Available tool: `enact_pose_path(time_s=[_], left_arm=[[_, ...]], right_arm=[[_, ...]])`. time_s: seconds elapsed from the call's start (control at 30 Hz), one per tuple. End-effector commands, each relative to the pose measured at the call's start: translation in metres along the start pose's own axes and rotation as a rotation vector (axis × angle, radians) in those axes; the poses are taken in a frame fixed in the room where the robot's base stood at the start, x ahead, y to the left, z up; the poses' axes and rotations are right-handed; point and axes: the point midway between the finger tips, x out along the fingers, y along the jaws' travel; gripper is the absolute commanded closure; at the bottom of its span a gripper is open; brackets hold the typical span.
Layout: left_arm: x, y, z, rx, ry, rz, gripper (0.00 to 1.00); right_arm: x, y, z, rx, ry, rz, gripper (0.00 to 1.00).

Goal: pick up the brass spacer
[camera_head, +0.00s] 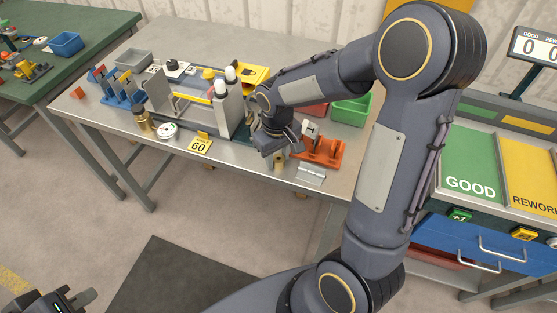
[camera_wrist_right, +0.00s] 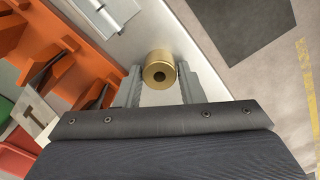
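The brass spacer (camera_head: 279,162) stands near the front edge of the grey workbench, just below my right gripper (camera_head: 274,148). In the right wrist view the spacer (camera_wrist_right: 160,68) is a short gold cylinder with a dark hole in its end. It lies between the two fingertips of my right gripper (camera_wrist_right: 160,80), with a small gap on each side. The gripper is open. How far the fingers reach down along the spacer is hard to tell. My left gripper (camera_head: 55,303) is at the bottom left corner, partly cut off, away from the bench.
An orange fixture (camera_head: 320,151) stands right of the spacer, with a bent metal piece (camera_head: 311,174) in front. A yellow "60" sign (camera_head: 200,145), a dial gauge (camera_head: 167,131) and the bender (camera_head: 190,100) are to the left. A green bin (camera_head: 352,109) is behind.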

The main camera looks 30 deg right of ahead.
Motion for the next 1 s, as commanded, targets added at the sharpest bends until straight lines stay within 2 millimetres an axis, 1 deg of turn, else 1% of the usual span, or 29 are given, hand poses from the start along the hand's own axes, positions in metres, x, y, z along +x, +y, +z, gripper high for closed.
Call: enact_pose_path(time_s=[0.17, 0.3, 0.4, 0.63, 0.77, 0.87, 0.97, 1.0], left_arm=[[0.0, 0.0, 0.0, 0.0, 0.0, 0.0, 1.0], [0.0, 0.0, 0.0, 0.0, 0.0, 0.0, 1.0], [0.0, 0.0, 0.0, 0.0, 0.0, 0.0, 1.0], [0.0, 0.0, 0.0, 0.0, 0.0, 0.0, 1.0], [-0.001, 0.0, 0.0, 0.0, 0.0, 0.0, 1.0], [-0.001, 0.001, -0.001, 0.0, 0.0, 0.0, 1.0], [-0.002, 0.001, -0.001, 0.0, 0.0, 0.0, 1.0], [-0.001, 0.001, -0.001, 0.0, 0.0, 0.0, 1.0]], right_arm=[[0.0, 0.0, 0.0, 0.001, 0.0, 0.0, 0.65], [0.0, 0.0, 0.0, 0.001, 0.0, 0.0, 0.83], [0.0, 0.0, 0.0, 0.0, 0.001, 0.0, 0.95], [-0.001, 0.0, 0.0, 0.0, 0.001, 0.0, 0.95], [-0.007, 0.0, -0.001, 0.0, 0.003, 0.0, 0.95], [-0.017, 0.0, -0.001, 0.0, 0.005, 0.0, 0.95], [-0.034, 0.0, -0.001, 0.001, 0.007, -0.001, 0.95], [-0.04, -0.008, -0.001, -0.004, 0.007, -0.002, 0.95]])
